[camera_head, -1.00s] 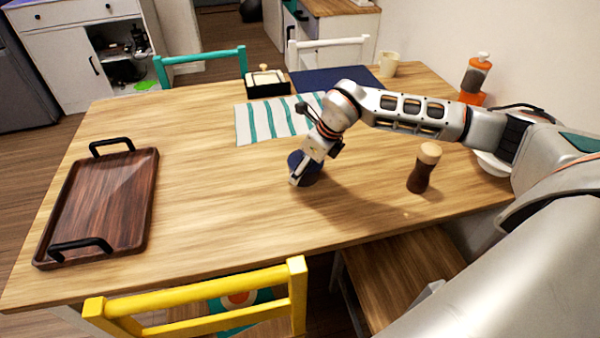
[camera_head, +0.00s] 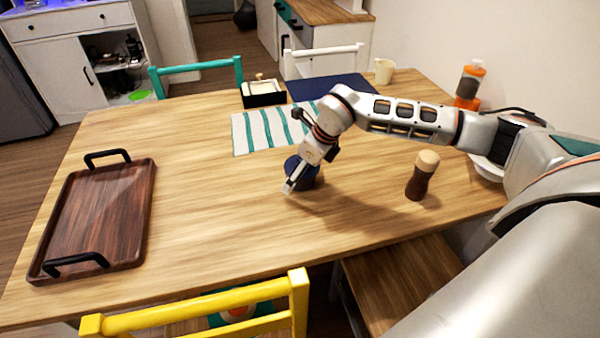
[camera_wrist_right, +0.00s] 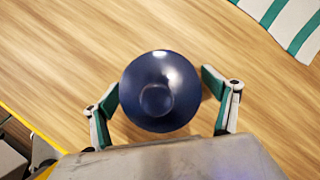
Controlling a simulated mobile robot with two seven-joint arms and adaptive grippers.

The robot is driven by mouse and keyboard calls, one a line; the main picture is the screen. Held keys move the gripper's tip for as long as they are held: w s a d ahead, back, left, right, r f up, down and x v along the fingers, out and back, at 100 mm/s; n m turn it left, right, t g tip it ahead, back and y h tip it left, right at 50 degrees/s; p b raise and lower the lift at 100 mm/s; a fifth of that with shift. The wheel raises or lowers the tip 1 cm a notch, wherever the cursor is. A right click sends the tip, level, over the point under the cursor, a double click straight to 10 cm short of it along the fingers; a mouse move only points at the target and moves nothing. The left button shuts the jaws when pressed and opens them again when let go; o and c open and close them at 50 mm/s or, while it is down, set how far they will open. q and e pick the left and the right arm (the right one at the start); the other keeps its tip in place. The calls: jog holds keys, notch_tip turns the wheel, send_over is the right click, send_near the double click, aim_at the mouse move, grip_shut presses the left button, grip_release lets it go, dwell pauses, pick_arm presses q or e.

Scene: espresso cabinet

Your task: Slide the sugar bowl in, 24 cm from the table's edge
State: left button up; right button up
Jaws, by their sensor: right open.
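The sugar bowl (camera_head: 306,174) is dark blue with a round lid and knob. It stands upright on the wooden table (camera_head: 210,220), in from the near edge, partly hidden by my right gripper in the head view. My right gripper (camera_head: 289,188) reaches down at it from the right. In the right wrist view the sugar bowl (camera_wrist_right: 158,90) sits between the two open fingers of my right gripper (camera_wrist_right: 158,95). A small gap shows at the right finger; the left finger is very close, and I cannot tell whether it touches. My left gripper is out of view.
A dark wooden tray (camera_head: 70,215) with black handles lies at the left. A striped cloth (camera_head: 245,130), a black box (camera_head: 262,100) and a blue mat (camera_head: 345,84) lie behind. A brown mill (camera_head: 419,178) stands right. A yellow chair (camera_head: 200,305) stands at the near edge.

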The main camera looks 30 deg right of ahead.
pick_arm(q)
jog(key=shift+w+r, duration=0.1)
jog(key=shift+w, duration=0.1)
pick_arm(e)
jog(key=v, duration=1.2)
